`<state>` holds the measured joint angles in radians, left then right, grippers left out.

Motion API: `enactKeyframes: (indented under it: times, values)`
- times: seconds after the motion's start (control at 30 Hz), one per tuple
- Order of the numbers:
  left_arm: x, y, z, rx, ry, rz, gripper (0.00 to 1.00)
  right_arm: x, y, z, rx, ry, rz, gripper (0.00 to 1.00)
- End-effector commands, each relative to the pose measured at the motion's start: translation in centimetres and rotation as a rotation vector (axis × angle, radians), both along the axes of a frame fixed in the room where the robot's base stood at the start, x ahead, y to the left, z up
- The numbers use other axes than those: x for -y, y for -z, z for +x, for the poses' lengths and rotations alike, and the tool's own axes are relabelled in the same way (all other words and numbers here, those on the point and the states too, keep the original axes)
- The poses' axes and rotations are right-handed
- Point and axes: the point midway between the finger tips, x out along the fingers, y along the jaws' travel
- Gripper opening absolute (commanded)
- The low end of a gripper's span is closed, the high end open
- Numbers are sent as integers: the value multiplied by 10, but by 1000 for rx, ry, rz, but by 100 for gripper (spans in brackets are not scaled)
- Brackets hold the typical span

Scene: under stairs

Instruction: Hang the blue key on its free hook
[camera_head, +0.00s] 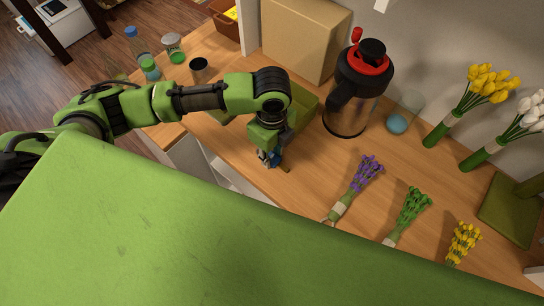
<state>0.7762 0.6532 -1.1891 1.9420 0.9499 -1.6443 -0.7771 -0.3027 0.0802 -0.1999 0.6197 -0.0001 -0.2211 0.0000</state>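My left gripper (269,157) points down at the wooden counter, near its front edge. A small blue piece, which looks like the blue key (275,158), shows at its fingertips. The fingers and arm cover most of it, so I cannot tell whether they are closed on it. A small brass-coloured bit (287,169) shows just right of the fingertips. No hook can be made out in this view. My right gripper is not in view.
A black-and-red jug (354,95) and a cardboard box (300,40) stand farther back. Purple flowers (367,172) lie to the right, with more bunches beyond. A dark cup (199,68) stands left. The wooden counter (310,185) is bare right of the gripper.

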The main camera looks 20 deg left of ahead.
Motion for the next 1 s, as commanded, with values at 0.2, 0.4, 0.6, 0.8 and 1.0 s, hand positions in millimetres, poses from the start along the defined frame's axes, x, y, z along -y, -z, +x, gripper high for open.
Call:
enactKeyframes:
  times: [0.2,0.4,0.6,0.8,1.0]
  values:
    - [0,0,0,0,0,0,6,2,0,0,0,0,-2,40]
    - [0,-2,0,0,0,-1,6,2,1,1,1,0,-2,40]
    - [0,-17,1,4,1,-1,6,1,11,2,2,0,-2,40]
    - [21,-54,-8,5,7,-6,6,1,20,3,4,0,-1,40]
    - [60,-95,-27,4,10,-5,6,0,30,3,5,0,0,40]
